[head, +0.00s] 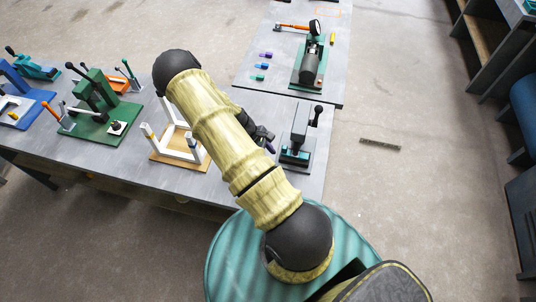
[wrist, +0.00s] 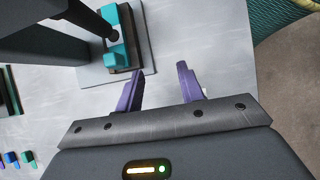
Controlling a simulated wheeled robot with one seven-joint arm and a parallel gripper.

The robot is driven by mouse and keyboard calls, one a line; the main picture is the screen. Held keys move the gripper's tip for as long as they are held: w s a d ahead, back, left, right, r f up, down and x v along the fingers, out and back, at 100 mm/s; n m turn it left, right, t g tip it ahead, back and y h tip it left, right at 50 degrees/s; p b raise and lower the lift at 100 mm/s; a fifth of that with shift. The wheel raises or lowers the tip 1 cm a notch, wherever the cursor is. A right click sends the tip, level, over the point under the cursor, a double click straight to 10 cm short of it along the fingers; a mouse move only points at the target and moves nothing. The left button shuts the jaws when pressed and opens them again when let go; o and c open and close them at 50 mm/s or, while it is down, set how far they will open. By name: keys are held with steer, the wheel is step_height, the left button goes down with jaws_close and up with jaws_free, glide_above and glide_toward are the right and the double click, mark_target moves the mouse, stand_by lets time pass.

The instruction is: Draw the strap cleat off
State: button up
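No part in view can be told for sure as the strap cleat. A grey fixture (head: 301,125) with a black-knobbed lever stands at the table's right end, with a teal block (head: 296,155) low at its front. In the wrist view the teal block (wrist: 117,58) lies ahead and left of my fingers, on a pale base plate. My gripper (wrist: 163,85) has two purple fingers spread apart with only bare tabletop visible between them. In the head view my gripper (head: 267,142) is beside the fixture's left side, partly hidden by my arm.
A white frame (head: 180,147) on a wooden board is partly behind my arm. A green fixture (head: 100,110) and a blue one (head: 20,95) stand farther left. A back table holds another green-based fixture (head: 312,62). A dark bar (head: 380,144) lies on the floor.

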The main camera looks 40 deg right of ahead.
mark_target(283, 146)
steer(key=d, duration=0.2)
steer(key=w+d+b, duration=0.1)
steer(key=d, duration=0.4)
steer(key=shift+w+d+b, duration=0.3)
steer(key=shift+d, duration=0.1)
step_height(283, 146, down, 3)
steer(key=shift+a+f+b, duration=0.1)
steer(key=shift+f+b, duration=0.1)
steer(key=shift+b, duration=0.8)
steer(key=shift+w+r, duration=0.1)
steer(key=shift+r, duration=0.1)
steer(key=shift+c, duration=1.3)
jaws_close()
steer(key=shift+w+a, duration=0.1)
steer(key=shift+w, duration=0.05)
steer(key=shift+s+d+r+p, duration=0.2)
steer(key=shift+s+r+p, duration=0.05)
steer(key=shift+r+p, duration=0.4)
